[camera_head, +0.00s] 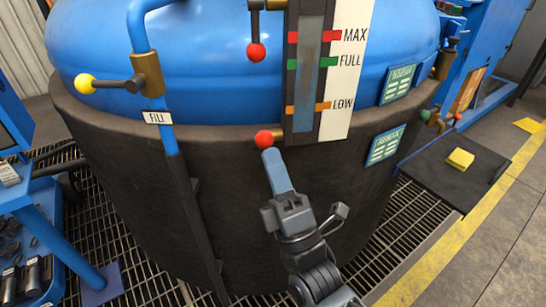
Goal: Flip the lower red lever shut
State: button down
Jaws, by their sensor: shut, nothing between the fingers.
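The lower red lever (264,138) shows as a red ball knob at the foot of the level gauge (305,75). Its brass fitting is partly visible just right of the ball, and the rest of its handle is hard to make out. My gripper (270,155) is shut and empty, with its blue fingers pointing up at the knob from just below. The fingertips are very close to the ball; I cannot tell whether they touch it. The upper red lever (256,52) hangs straight down from a brass fitting at the gauge's upper left.
A blue pipe marked FILL (158,117) with a yellow-knobbed lever (86,84) stands left. The dark tank wall (235,190) lies behind my gripper. A green-knobbed valve (426,115) is at right. A yellow block (460,158) lies on a dark plate. Grating surrounds the tank.

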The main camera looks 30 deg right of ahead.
aim_at(272, 136)
jog(key=r+m+g+p, duration=0.1)
jog(key=r+g+p, duration=0.1)
jog(key=p, duration=0.3)
jog(key=w+r+g+p, duration=0.1)
jog(key=r+g+p, duration=0.1)
jog(key=p, duration=0.4)
jog(key=w+d+r+m+g+p, duration=0.1)
jog(key=r+p, duration=0.1)
jog(key=p, duration=0.3)
jog(key=shift+w+r+m+g+h+p, duration=0.15)
jog(key=shift+m+g+h+p, duration=0.15)
jog(key=shift+g+h, duration=0.1)
jog(key=shift+w+d+r+p, duration=0.25)
jog(key=shift+w+r, duration=0.1)
jog(key=shift+w, duration=0.2)
jog(key=shift+w+d+r+p, duration=0.2)
jog(key=shift+w+r, duration=0.15)
jog(key=shift+w, duration=0.15)
jog(key=shift+w+r, duration=0.1)
jog(key=shift+r, duration=0.05)
